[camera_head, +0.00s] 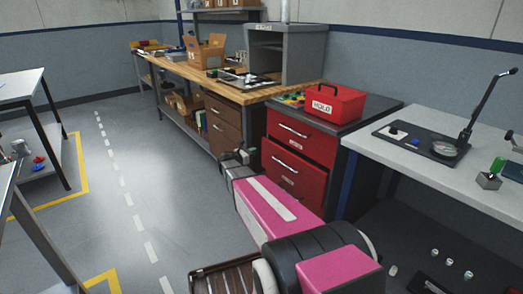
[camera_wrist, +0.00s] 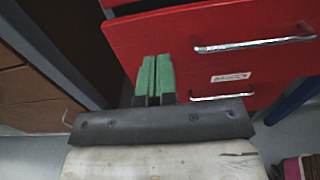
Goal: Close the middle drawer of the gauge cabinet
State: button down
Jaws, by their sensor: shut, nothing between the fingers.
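The red cabinet (camera_head: 301,143) stands between the wooden bench and the light worktable. Its upper drawer (camera_head: 301,139) appears flush. The drawer below it, the middle drawer (camera_head: 290,178), appears to stick out a little; its bar handle and small label face the aisle. In the wrist view a red drawer front (camera_wrist: 215,42) fills the upper right, with a bar handle (camera_wrist: 255,44) and a label I cannot read clearly. My gripper (camera_head: 240,157) is at the cabinet's left front edge. Its green fingertips (camera_wrist: 154,78) are shut and empty, close to the red front; contact is unclear.
A red box (camera_head: 335,103) sits on the cabinet top. Brown drawers (camera_head: 222,122) under the wooden bench (camera_head: 190,72) are left of my gripper. A light worktable (camera_head: 440,175) stands at right. The aisle floor (camera_head: 180,215) at left is clear.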

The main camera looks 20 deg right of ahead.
jog(key=v, duration=0.3)
send_near(273, 146)
jog(key=x, duration=0.7)
jog(key=shift+w+d+f, duration=0.15)
jog(key=shift+w+d, duration=0.05)
jog(key=shift+d, duration=0.1)
dwell(0.3)
jog(key=shift+x, duration=2.35)
jog(key=shift+w, duration=0.1)
